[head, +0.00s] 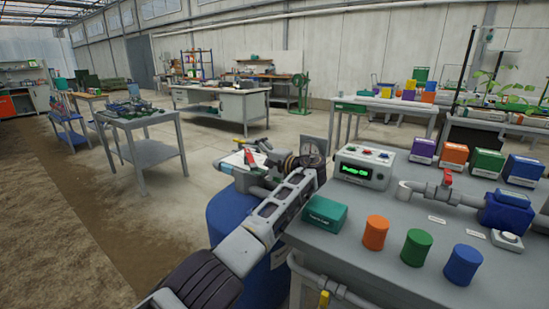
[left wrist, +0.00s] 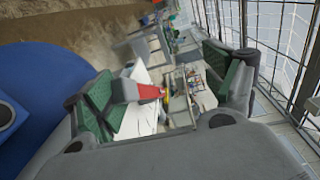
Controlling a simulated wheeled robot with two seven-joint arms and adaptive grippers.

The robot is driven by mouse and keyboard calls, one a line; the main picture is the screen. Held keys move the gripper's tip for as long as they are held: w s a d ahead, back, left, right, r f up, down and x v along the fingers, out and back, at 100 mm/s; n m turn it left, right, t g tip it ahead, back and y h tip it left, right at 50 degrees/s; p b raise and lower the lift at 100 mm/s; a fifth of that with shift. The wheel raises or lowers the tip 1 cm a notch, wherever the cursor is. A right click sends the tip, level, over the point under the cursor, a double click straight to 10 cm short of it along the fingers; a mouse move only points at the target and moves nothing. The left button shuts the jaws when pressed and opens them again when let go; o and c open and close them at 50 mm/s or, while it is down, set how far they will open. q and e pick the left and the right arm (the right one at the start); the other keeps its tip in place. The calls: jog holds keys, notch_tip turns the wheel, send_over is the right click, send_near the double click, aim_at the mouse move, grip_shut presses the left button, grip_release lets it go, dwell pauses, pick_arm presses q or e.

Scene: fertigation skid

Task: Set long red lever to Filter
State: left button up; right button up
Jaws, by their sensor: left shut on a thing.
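The long red lever (left wrist: 150,91) shows in the left wrist view between the green-padded fingers of my left gripper (left wrist: 168,90). Its grey end lies by the left-hand pad, and a white plate (left wrist: 140,118) lies behind it. In the head view the red lever (head: 250,158) is small, above the blue drum (head: 229,216) beside the bench. My left gripper (head: 268,158) reaches over it from the right and is shut on it. The fingers partly hide the lever and valve. The Filter marking is not readable. My right gripper is not in view.
The grey bench (head: 375,262) holds a control box (head: 362,168) with a green display, a teal box (head: 317,215), orange, green and blue cylinders, and a pipe with another, shorter red-handled valve (head: 447,178). Open floor lies left of the drum.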

pick_arm(q)
jog(key=shift+s+d+r+t+p, duration=0.15)
jog(key=shift+s+d+r+p, duration=0.25)
jog(key=shift+d+r, duration=0.25)
jog(key=shift+s+d+r+t+p, duration=0.15)
jog(key=shift+s+d+r+p, duration=0.1)
jog(key=shift+s+d+r, duration=0.35)
jog(key=shift+c, duration=0.5)
jog(key=shift+s+d+f, duration=0.15)
jog(key=shift+d, duration=0.4)
jog(key=shift+c, duration=0.2)
jog(key=shift+s+d+r, duration=0.35)
jog(key=shift+s+d, duration=0.05)
jog(key=shift+s, duration=0.2)
jog(key=c, duration=0.6)
jog(key=shift+s+d+f+b, duration=0.3)
jog(key=shift+s+d+b, duration=0.15)
jog(key=shift+d, duration=0.1)
jog(key=shift+s+d+f+b, duration=0.25)
jog(key=shift+s+d+b, duration=0.15)
jog(key=shift+d, duration=0.15)
jog(key=shift+p, duration=0.3)
